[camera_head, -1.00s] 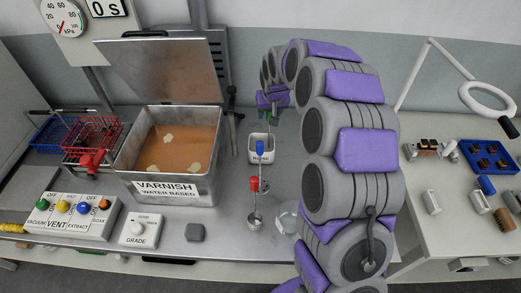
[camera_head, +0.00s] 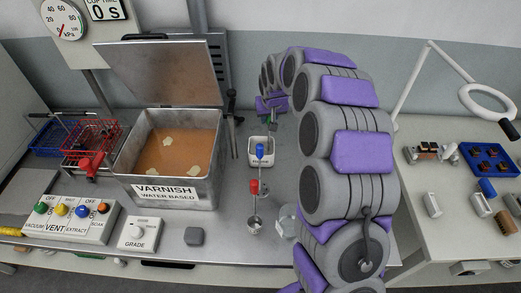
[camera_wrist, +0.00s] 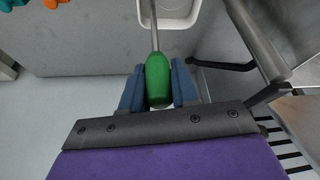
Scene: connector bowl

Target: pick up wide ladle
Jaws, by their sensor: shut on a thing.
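My gripper (camera_wrist: 158,86) is shut on the green handle (camera_wrist: 158,72) of a tool in the wrist view, with one blue finger on each side. A thin metal shaft runs from the handle to a white container (camera_wrist: 185,22). The tool's lower end is not visible, so its bowl width cannot be told. In the head view my gripper (camera_head: 272,106) is small, above the white container (camera_head: 258,157) behind the bench middle.
An open varnish tank (camera_head: 175,192) with a raised lid stands left of the container. Red and blue wire baskets, a vent button box (camera_head: 70,219) and a grade dial (camera_head: 138,233) are further left. A lamp and parts lie right.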

